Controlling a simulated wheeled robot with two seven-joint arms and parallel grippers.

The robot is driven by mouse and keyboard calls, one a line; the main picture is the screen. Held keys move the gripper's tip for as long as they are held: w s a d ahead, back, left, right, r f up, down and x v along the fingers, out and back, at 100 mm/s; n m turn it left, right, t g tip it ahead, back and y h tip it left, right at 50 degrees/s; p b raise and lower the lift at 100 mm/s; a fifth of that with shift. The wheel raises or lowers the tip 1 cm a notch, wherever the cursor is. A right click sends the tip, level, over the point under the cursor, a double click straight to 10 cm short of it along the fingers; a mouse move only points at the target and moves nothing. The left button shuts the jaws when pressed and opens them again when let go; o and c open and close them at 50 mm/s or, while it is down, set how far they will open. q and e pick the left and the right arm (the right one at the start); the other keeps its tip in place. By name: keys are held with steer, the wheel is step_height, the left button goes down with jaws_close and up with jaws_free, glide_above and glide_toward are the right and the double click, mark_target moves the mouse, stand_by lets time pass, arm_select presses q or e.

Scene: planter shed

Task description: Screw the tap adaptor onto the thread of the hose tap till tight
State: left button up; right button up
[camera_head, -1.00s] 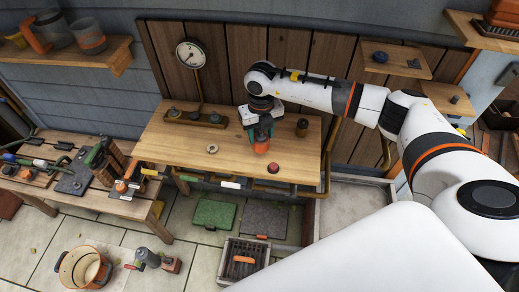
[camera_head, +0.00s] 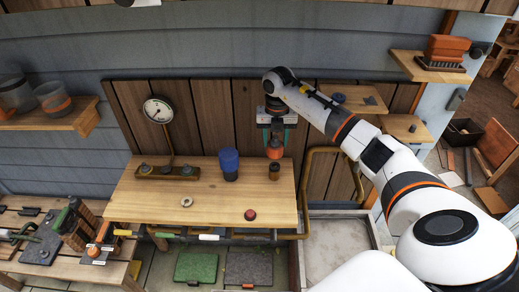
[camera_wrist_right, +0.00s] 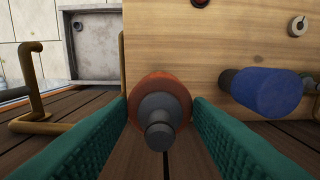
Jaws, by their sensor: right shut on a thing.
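My right gripper (camera_head: 276,140) is shut on the tap adaptor (camera_head: 275,149), in the head view held above the back right part of the workbench. In the right wrist view, the adaptor (camera_wrist_right: 158,110) is an orange collar with a grey stepped nozzle toward the camera, between the green jaws. A brown block with several small fittings (camera_head: 167,171) and a gauge stands at the back left of the bench. I cannot tell which part is the hose tap's thread. The adaptor is apart from that block. My left gripper is not in view.
The wooden workbench (camera_head: 140,208) bears a blue cylinder on a dark base (camera_head: 230,162), a dark brown cylinder (camera_head: 273,172), a pale ring (camera_head: 187,202) and a red round thing (camera_head: 250,214). A brass pipe loop (camera_head: 307,180) stands at its right. The bench's front middle is mostly clear.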

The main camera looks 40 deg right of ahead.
steer(key=shift+d, duration=0.15)
steer(key=shift+r, duration=0.1)
steer(key=shift+f+b, duration=1.2)
steer(key=shift+f, duration=1)
steer(key=shift+f+b, duration=0.9)
steer(key=shift+f, duration=0.85)
